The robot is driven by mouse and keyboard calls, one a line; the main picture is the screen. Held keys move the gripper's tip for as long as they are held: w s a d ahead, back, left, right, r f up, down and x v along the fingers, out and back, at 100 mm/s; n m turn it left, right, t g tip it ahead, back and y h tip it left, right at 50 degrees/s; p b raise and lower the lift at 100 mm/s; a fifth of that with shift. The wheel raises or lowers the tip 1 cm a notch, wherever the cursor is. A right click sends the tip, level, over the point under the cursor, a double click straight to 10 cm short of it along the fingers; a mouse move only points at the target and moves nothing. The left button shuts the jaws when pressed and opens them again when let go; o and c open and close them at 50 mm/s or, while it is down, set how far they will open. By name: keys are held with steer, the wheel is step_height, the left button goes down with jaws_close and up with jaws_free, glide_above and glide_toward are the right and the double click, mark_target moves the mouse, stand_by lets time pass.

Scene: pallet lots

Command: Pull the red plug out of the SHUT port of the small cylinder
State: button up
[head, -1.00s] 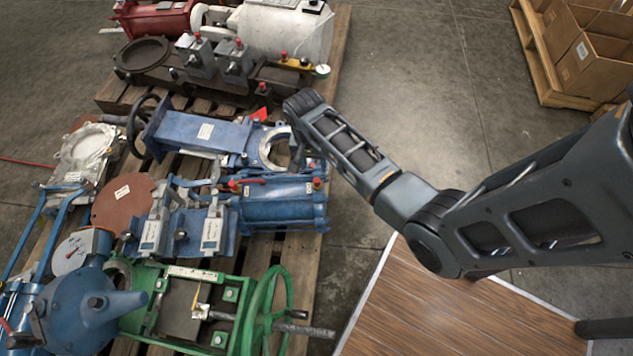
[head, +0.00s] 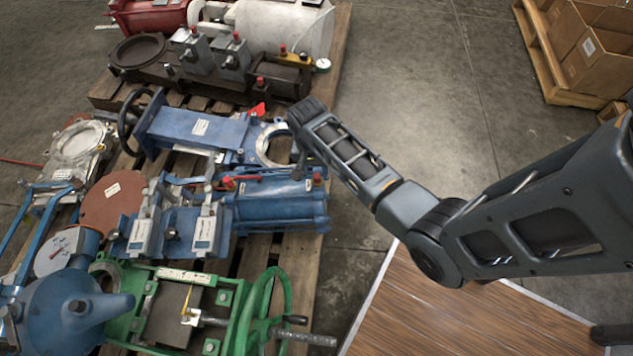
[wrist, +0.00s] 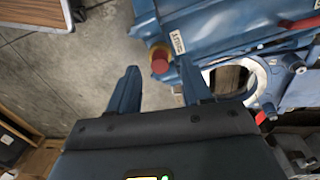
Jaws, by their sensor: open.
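The small blue cylinder (head: 280,204) lies on the pallet. Its red plug (head: 318,178) sits at the cylinder's right end in the head view. In the wrist view the red plug (wrist: 159,62) stands in its port beside a white label (wrist: 177,41) that appears to read SHUT. My gripper (wrist: 158,68) is open, with one finger on either side of the plug in the picture. The fingers do not visibly touch it, and the depth gap is unclear. In the head view my gripper is mostly hidden behind my wrist.
A second red plug (head: 228,183) is near the cylinder's other end. A blue gate valve (head: 200,130) with a round opening lies just behind. A green valve with a handwheel (head: 262,310) lies in front. Bare concrete floor (head: 430,100) is free to the right.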

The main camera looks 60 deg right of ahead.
mark_target(314, 176)
steer(key=shift+s+f+b, duration=0.1)
steer(key=shift+f+b, duration=0.35)
steer(key=shift+f, duration=0.85)
steer(key=shift+r+p, duration=0.1)
steer(key=shift+p, duration=0.45)
steer(key=shift+c, duration=0.5)
jaws_close()
stand_by(0.4)
steer(key=shift+r, duration=0.1)
steer(key=shift+w+a+r+p, duration=0.1)
steer(key=shift+w+r+p, duration=0.05)
steer(key=shift+r+p, duration=1.35)
steer(key=shift+w+r+p, duration=0.1)
steer(key=shift+r+p, duration=1.25)
steer(key=shift+p, duration=0.1)
